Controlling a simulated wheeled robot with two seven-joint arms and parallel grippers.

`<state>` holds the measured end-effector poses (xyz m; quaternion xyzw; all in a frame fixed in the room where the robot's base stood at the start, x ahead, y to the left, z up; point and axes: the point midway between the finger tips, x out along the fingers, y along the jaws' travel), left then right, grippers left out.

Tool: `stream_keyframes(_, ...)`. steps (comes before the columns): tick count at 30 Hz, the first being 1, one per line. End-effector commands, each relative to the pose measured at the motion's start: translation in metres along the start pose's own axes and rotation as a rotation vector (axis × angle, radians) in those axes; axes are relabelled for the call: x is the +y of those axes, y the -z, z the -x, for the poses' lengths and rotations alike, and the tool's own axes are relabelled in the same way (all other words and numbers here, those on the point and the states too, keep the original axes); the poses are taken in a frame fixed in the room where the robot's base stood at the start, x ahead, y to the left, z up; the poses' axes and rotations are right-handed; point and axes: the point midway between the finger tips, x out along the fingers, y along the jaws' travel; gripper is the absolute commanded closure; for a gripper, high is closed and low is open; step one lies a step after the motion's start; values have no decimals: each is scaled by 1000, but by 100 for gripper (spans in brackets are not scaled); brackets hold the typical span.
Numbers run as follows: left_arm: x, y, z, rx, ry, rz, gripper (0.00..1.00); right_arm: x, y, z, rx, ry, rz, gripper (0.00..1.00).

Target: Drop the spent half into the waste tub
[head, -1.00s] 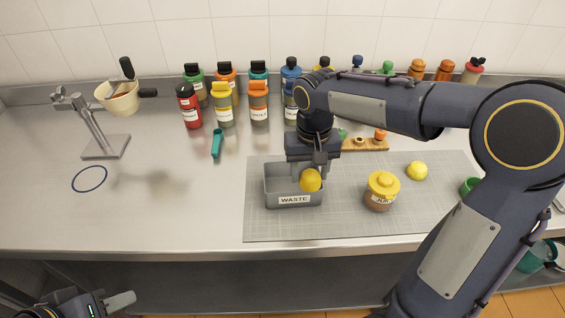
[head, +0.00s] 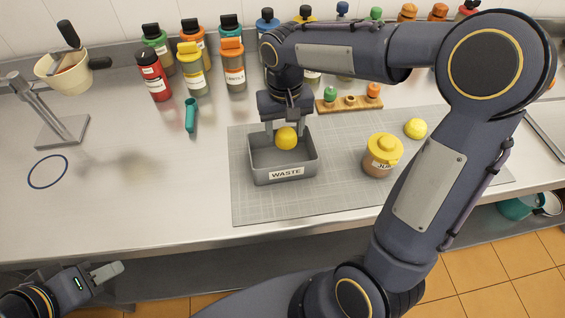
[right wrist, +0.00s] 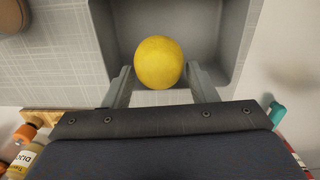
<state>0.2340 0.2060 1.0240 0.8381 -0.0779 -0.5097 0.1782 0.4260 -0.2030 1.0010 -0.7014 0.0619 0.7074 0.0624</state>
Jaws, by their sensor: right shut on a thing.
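The spent half (head: 286,138) is a rounded yellow lemon piece. My right gripper (head: 285,130) points down and is shut on it over the waste tub. In the right wrist view the spent half (right wrist: 158,62) sits between the two fingers (right wrist: 158,85), with the tub's grey inside (right wrist: 225,25) behind it. The waste tub (head: 285,174) is an open grey box labelled WASTE, standing on the mat. I cannot tell the exact height of the half above the tub floor. My left gripper (head: 108,271) is low at the left, off the counter's front; its finger opening is unclear.
A wooden rack (head: 345,104) and several bottles stand behind. A metal press stand (head: 62,132) is at the left.

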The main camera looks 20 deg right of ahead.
Motion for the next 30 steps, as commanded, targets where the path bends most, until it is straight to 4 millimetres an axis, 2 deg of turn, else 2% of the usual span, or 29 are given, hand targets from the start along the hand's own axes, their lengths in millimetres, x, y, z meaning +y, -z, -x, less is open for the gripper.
stream_keyframes(1,-2,-2,-4,0,0,0,64,0,0,-5,0,0,0,75)
stream_keyframes(9,-1,-1,-3,0,0,0,64,0,0,-4,1,0,1,75)
stream_keyframes(10,-1,-1,-3,0,0,0,64,0,0,-4,1,0,1,45)
stream_keyframes(15,-1,-1,-3,0,0,0,64,0,0,-4,0,0,1,23)
stream_keyframes(25,-1,-1,-3,0,0,0,64,0,0,-1,1,0,1,22)
stream_keyframes(30,-1,-1,-2,0,0,0,64,-1,1,23,5,2,2,22)
